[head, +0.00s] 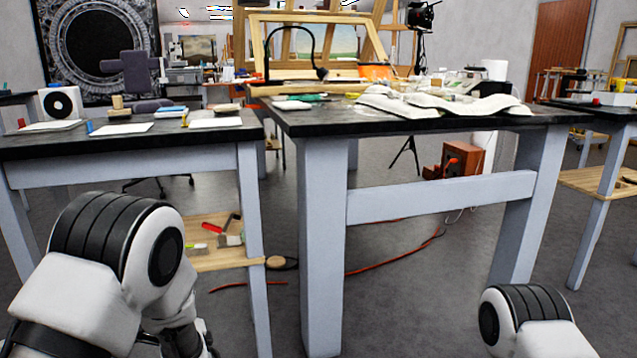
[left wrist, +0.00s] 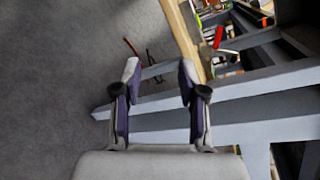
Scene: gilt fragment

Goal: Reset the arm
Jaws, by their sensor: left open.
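My left arm (head: 120,260) shows at the lower left in the head view, bent, with its far end dropping below the picture edge. My left gripper (left wrist: 158,75) shows in the left wrist view. Its two fingers are apart, with nothing between them but the view of a table's grey-blue legs and the floor beyond. My right arm (head: 530,318) shows only as a white and black joint at the lower right in the head view. My right gripper is out of view.
Two black-topped tables, one at left (head: 190,136) and one at centre (head: 400,126), stand ahead. Cloth (head: 440,103) and small items lie on the centre one. A wooden shelf (head: 215,258) holds tools under the left one. A red cable (head: 395,258) runs over the floor.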

